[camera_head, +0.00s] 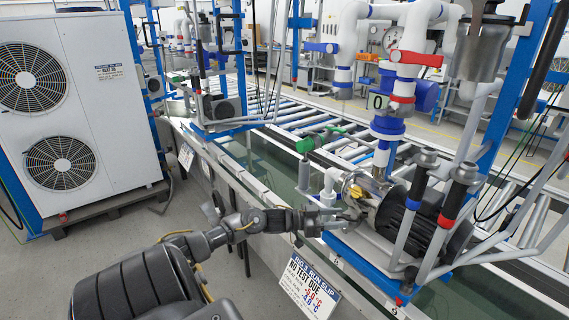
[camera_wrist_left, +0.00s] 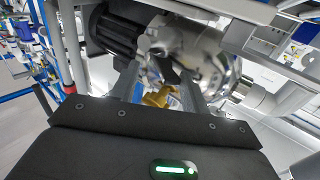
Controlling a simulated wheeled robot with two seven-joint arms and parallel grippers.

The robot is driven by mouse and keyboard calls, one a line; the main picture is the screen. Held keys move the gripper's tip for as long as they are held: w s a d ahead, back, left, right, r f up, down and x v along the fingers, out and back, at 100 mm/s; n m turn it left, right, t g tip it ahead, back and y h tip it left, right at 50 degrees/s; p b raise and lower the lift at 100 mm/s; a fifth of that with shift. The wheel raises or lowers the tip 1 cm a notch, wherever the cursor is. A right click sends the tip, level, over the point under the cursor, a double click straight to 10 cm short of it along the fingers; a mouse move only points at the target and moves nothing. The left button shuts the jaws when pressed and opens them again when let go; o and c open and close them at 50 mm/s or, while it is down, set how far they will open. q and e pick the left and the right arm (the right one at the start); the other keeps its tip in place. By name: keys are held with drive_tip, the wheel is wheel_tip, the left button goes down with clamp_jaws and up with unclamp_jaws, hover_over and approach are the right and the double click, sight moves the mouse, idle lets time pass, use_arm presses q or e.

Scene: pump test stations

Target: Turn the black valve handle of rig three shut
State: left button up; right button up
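My left gripper (camera_head: 352,214) reaches in from the left, low in front of the silver pump housing (camera_head: 366,203) of the nearest rig. In the left wrist view its two grey fingers (camera_wrist_left: 160,88) stand apart, pointing at the pump. A brass valve body (camera_wrist_left: 158,97) shows between them, and a small black piece (camera_wrist_left: 169,73), perhaps the black handle, lies just above it. I cannot tell whether the fingers touch it. In the head view a yellow brass fitting (camera_head: 355,191) shows just above the gripper; the handle is not clear there. My right gripper is out of view.
Pipes with red handles (camera_head: 417,58) and a green-handled valve (camera_head: 318,138) stand around the pump. A white fan unit (camera_head: 75,110) stands at left, with open floor before it.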

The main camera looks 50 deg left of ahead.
use_arm(q)
drive_tip(key=s+d+n+t+y+p, duration=0.35)
drive_tip(key=s+n+y, duration=0.25)
drive_tip(key=s+y, duration=0.5)
drive_tip(key=s+a+f+g, duration=0.1)
drive_tip(key=s+f+g, duration=0.1)
drive_tip(key=f, duration=0.6)
drive_tip(key=s+a+f+g, duration=0.1)
drive_tip(key=s+f+g, duration=0.2)
drive_tip(key=f, duration=0.5)
drive_tip(key=s+a+f+m+g, duration=0.1)
drive_tip(key=s+a+f+g, duration=0.1)
drive_tip(key=f, duration=0.6)
drive_tip(key=shift+s+f+y, duration=0.3)
drive_tip(key=shift+s+y, duration=0.1)
drive_tip(key=shift+s, duration=0.15)
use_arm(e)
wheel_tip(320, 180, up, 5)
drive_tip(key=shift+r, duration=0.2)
